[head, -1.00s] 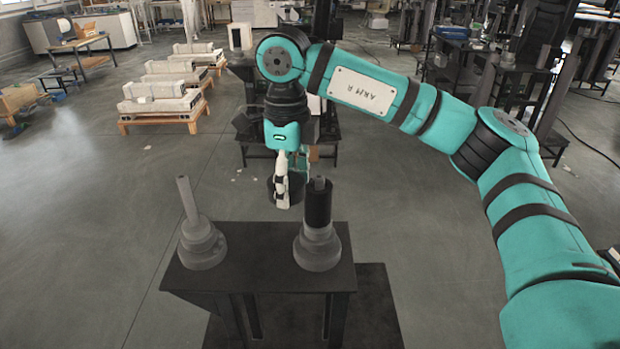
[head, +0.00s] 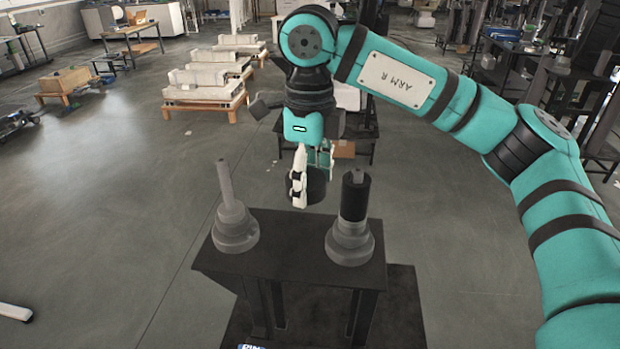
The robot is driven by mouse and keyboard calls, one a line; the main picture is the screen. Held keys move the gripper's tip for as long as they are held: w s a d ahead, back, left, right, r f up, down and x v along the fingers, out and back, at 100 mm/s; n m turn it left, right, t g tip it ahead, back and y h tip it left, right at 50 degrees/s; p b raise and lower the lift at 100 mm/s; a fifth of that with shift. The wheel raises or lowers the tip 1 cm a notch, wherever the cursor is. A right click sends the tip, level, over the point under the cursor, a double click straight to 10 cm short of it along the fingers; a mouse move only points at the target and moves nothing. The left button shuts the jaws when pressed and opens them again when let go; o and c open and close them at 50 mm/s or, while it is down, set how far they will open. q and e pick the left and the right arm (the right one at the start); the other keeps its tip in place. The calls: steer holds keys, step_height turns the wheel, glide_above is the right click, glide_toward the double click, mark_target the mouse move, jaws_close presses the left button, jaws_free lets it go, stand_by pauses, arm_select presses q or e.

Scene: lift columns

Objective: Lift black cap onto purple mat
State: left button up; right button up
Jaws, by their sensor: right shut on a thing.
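My right gripper (head: 308,187) points down and is shut on a black round piece, which I take for the black cap (head: 319,186). The white finger hides part of it. They show just above the far edge of the dark table (head: 290,252), between two grey stepped posts. The left post (head: 236,230) has a bare thin rod. The right post (head: 350,243) carries a black sleeve (head: 355,198) with a grey tip on top. I see no purple mat in this view. My left gripper is not in view.
A dark stand (head: 365,125) is behind my right gripper. Low wooden pallets with pale blocks (head: 205,88) stand at the back left. Open floor (head: 110,200) lies left of the table.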

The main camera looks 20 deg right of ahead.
mark_target(310, 178)
steer(key=shift+r, duration=0.35)
stand_by(0.3)
steer(key=shift+r+p, duration=1.8)
steer(key=shift+r, duration=0.55)
